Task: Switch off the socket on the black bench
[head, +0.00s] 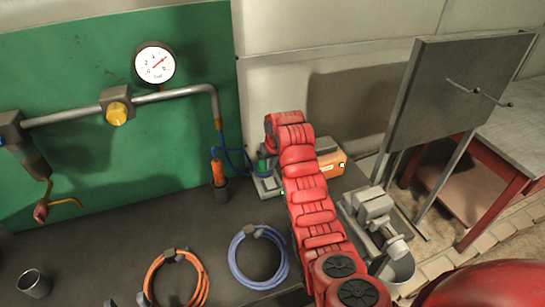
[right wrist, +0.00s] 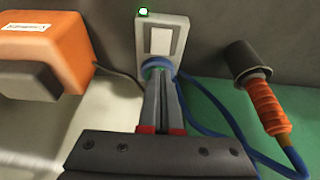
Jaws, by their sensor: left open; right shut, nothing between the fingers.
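The socket is a grey plate with a pale rocker switch (right wrist: 160,41) in the right wrist view. A small green light (right wrist: 143,11) glows at its corner. A blue-green plug (right wrist: 158,67) with a blue cable sits at the plate's lower end. In the head view the socket plate (head: 267,187) lies on the black bench (head: 95,240), partly hidden by my right arm. My right gripper (right wrist: 163,84) is shut and empty; its tips appear over the plug, and I cannot tell whether they touch. My left gripper (head: 125,301) barely shows at the bottom edge, tips apart and empty.
An orange box (head: 331,163) stands right of the socket. An orange handle (head: 218,172) sits in a black cup (head: 221,190) on the left. Orange (head: 180,275) and blue (head: 258,257) hose coils and a metal cup (head: 34,284) lie nearer. A grey vise (head: 375,212) stands right of my arm.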

